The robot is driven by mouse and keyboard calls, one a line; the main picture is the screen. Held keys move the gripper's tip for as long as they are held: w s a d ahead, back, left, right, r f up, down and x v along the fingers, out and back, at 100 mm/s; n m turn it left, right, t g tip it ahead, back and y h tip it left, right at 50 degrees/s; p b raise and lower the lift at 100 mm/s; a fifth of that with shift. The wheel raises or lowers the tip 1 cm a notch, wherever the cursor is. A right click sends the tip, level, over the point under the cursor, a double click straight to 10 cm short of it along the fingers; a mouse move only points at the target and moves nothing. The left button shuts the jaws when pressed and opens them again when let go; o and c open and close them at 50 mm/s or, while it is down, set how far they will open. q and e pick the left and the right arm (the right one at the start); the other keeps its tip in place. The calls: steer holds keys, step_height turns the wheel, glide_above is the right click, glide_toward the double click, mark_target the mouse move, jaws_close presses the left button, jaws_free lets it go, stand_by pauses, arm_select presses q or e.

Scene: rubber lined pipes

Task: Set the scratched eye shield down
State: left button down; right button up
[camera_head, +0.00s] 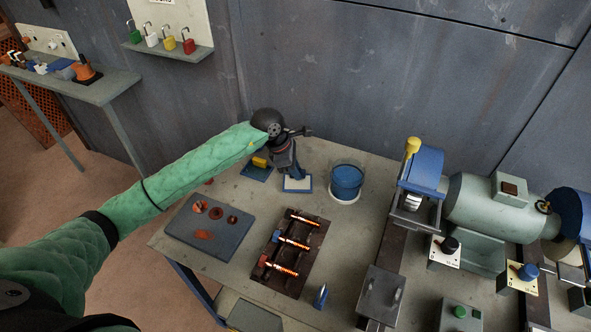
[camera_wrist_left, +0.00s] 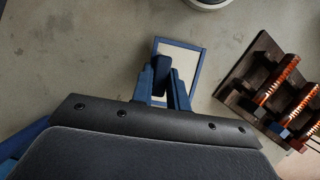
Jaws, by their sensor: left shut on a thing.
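The eye shield (camera_head: 297,184) appears to be the pale pane with a blue frame under my left gripper (camera_head: 292,174). In the left wrist view the shield (camera_wrist_left: 190,57) lies flat-looking beyond the fingers, with a dark blue upright part between them. My left gripper (camera_wrist_left: 162,80) is shut on that part. The shield is low over the grey table, left of the blue bucket; I cannot tell whether it touches the tabletop. The fingers hide the shield's middle, and the dark riveted cover hides its near side. My right gripper is not in view.
A blue bucket (camera_head: 346,181) stands close on the right. A brown rack (camera_head: 291,252) with copper-coloured coils is in front. A grey mat (camera_head: 208,228) with reddish parts lies at front left. A yellow item (camera_head: 260,162) is just left of the gripper. Machines (camera_head: 490,220) fill the right.

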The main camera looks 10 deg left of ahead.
arm_select(q)
steer(key=shift+f, duration=0.6)
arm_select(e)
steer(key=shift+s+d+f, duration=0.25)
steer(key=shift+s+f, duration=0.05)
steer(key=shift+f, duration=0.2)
arm_select(q)
steer(key=shift+f, duration=0.15)
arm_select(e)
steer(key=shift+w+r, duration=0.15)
arm_select(q)
steer(key=c, duration=1.4)
jaws_free()
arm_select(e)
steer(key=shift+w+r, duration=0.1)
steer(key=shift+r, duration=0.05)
arm_select(q)
steer(key=shift+o, duration=0.2)
steer(key=shift+r, duration=0.2)
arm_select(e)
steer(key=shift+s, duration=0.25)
